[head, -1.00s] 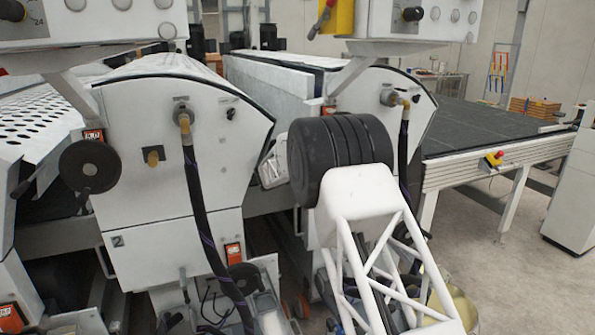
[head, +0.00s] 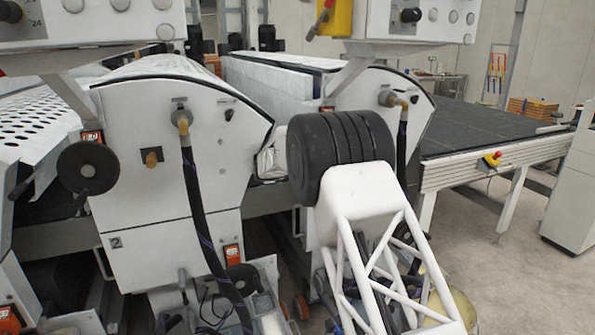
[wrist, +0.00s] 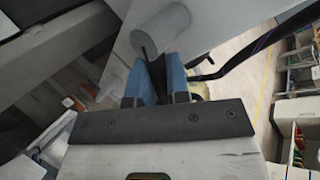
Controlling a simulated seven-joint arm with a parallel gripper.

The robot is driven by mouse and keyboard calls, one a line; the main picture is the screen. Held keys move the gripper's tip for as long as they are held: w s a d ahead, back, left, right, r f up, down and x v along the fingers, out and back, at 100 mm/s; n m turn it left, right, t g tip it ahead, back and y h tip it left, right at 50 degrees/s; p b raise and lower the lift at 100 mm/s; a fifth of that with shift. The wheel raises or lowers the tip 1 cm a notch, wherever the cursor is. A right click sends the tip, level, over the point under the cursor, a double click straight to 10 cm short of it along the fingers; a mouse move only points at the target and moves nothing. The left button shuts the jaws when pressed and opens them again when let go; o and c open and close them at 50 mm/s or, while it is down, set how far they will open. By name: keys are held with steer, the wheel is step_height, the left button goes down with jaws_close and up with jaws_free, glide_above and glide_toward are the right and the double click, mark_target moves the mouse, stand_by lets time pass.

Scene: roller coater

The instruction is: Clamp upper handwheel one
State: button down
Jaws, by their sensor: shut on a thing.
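In the wrist view my gripper (wrist: 160,75) has two blue fingers shut on a narrow dark part, which looks like the edge of the upper handwheel (wrist: 154,66). Most of that wheel is hidden by the fingers. A pale grey cylinder (wrist: 160,30) sits just beyond the fingertips. In the head view my dark arm joint and white arm hide the fingertips and the held wheel. Only a small pale part shows left of the joint. Another black handwheel (head: 88,168) with a handle is in plain view at the left, apart from my arm.
The white coater housing (head: 215,155) with a dark hose (head: 196,215) stands left of my arm. A second housing (head: 420,105) with its hose is close behind it. A dark conveyor (head: 480,130) lies right. Open floor (head: 500,270) shows at lower right.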

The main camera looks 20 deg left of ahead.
steer(key=shift+d, duration=0.1)
steer(key=c, duration=1.1)
jaws_free()
steer(key=shift+w+f+m+t, duration=0.1)
steer(key=shift+f+m+t, duration=0.05)
steer(key=shift+m+t, duration=0.15)
